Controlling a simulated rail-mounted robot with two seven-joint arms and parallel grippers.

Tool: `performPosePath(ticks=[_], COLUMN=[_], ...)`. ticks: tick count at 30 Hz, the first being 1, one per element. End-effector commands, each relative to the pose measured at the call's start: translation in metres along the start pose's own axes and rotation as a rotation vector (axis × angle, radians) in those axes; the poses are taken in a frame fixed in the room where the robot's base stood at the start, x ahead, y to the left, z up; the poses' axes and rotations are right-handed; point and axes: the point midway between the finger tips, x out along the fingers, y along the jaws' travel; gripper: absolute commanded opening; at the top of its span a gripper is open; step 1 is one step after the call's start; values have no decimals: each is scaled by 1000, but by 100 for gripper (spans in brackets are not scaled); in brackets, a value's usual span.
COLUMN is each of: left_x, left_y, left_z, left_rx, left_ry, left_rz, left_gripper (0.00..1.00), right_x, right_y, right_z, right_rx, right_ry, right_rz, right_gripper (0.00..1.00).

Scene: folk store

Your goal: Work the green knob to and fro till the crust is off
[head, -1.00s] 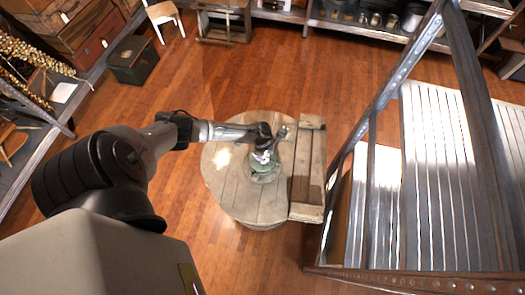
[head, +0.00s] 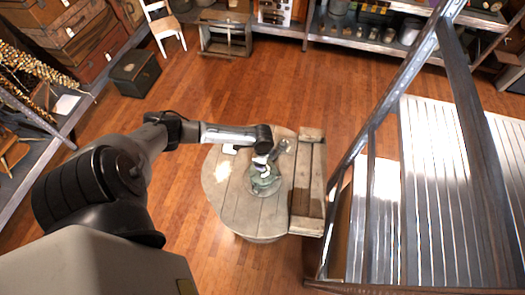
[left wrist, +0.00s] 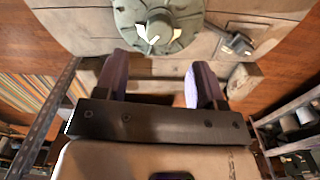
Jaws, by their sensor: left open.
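A round green knob (head: 264,184) sits on a round wooden table top (head: 225,190) in the head view. In the left wrist view the green knob (left wrist: 158,22) is at the top, with a raised hub, ridges around it and bright glints. I cannot make out any crust on it. My left gripper (head: 262,168) is at the far side of the knob in the head view. In the left wrist view its two purple-grey fingers (left wrist: 160,62) are apart, with nothing between them, and the knob lies beyond their tips. My right gripper is in neither view.
A small grey metal piece (head: 281,148) stands beside the knob. A wooden plank piece (head: 308,180) flanks the table on the right. Open wooden floor (head: 200,85) lies behind the table.

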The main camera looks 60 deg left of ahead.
Motion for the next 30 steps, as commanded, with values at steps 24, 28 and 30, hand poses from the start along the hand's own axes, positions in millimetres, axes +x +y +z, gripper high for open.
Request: performPosePath(ticks=[24,28,30], left_x=[-67,-66,-60], left_y=[0,1,7], left_z=[0,1,7], left_rx=[0,0,0], left_ry=[-1,-3,-15], left_rz=[1,3,15], left_gripper=[63,63,63], right_x=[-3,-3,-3], right_y=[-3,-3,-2], right_z=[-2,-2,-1], right_rx=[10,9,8], right_ry=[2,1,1], right_rz=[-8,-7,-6], right_gripper=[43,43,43])
